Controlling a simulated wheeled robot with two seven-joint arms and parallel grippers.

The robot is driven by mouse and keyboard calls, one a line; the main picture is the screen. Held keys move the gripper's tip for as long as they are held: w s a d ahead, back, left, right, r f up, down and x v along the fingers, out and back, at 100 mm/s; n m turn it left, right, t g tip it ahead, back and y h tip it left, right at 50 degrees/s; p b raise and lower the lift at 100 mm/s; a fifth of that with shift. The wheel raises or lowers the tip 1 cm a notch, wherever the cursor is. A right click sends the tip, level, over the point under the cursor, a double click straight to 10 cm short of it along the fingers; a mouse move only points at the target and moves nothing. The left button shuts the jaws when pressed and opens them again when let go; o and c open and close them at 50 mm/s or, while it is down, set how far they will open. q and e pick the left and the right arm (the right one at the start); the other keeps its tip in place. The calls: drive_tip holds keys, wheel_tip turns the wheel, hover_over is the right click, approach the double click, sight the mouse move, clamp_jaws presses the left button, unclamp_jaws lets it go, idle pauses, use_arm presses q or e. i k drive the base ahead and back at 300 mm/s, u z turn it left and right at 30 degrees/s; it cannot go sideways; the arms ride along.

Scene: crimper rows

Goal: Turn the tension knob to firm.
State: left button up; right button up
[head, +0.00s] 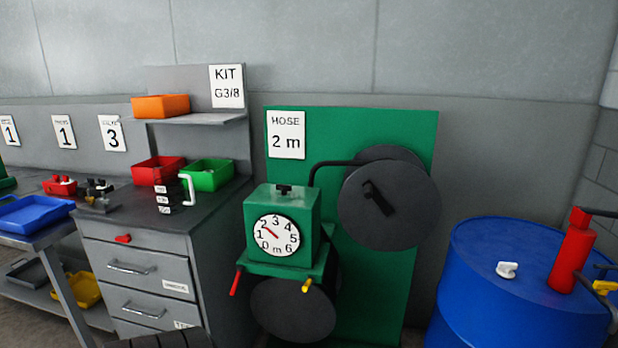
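A green machine (282,225) with a round white dial (277,235) marked 0 to 6 m stands in front of a green panel (385,275). The dial's red needle points to the upper left, near 1 to 2. A small black knob (284,189) sits on top of the machine. A large dark disc (400,215) on the panel carries a black handle (377,197) slanting from upper left to lower right. I see no "firm" mark and cannot tell which part is the tension knob.
A red-tipped lever (236,283) and a yellow-tipped lever (307,286) stick out below the dial. A grey drawer cabinet (215,262) with red and green bins stands left. A blue drum (490,290) with a red cylinder (572,252) on it stands right.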

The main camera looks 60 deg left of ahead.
sight(283, 187)
drive_tip(key=u, duration=0.3)
drive_tip(key=i, duration=0.8)
drive_tip(key=u, duration=1.25)
drive_tip(key=i, duration=0.6)
drive_tip(key=u, duration=0.65)
